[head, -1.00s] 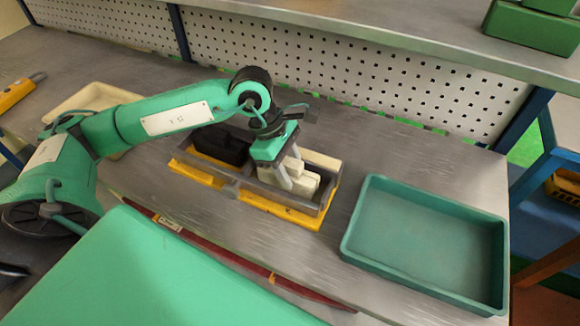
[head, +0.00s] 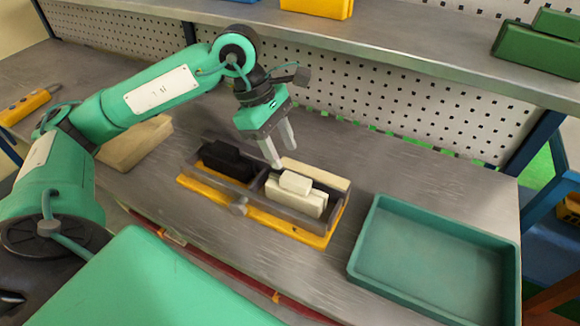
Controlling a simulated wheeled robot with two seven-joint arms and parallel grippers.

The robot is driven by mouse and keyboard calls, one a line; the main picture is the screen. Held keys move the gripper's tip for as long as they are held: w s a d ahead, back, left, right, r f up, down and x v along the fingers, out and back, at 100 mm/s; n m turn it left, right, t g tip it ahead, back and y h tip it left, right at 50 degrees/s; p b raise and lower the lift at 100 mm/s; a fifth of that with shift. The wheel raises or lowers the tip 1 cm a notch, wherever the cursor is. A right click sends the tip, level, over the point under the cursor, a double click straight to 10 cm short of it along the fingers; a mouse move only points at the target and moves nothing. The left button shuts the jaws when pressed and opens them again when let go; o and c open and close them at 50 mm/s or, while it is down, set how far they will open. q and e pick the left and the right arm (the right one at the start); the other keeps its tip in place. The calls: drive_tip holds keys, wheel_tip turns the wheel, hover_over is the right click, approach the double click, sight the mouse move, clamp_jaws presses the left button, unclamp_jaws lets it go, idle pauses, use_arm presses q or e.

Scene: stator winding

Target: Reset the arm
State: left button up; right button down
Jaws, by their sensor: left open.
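My left gripper (head: 281,147) is open and empty. Its two grey fingers point down, above and just behind the yellow-and-grey fixture (head: 256,215) on the table. A white block part (head: 296,194) sits in the right compartment of the fixture. A black block part (head: 228,160) sits in the left compartment. The gap between the fingertips and the white part is hard to judge, but they look apart. My right gripper is not in view.
An empty green tray (head: 440,270) stands on the metal table to the right of the fixture. A beige tray (head: 135,143) lies partly behind my left arm. A perforated panel and a shelf (head: 400,38) run along the back. A yellow tool (head: 25,106) lies at far left.

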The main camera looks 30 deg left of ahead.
use_arm(q)
drive_tip(key=shift+v, duration=0.85)
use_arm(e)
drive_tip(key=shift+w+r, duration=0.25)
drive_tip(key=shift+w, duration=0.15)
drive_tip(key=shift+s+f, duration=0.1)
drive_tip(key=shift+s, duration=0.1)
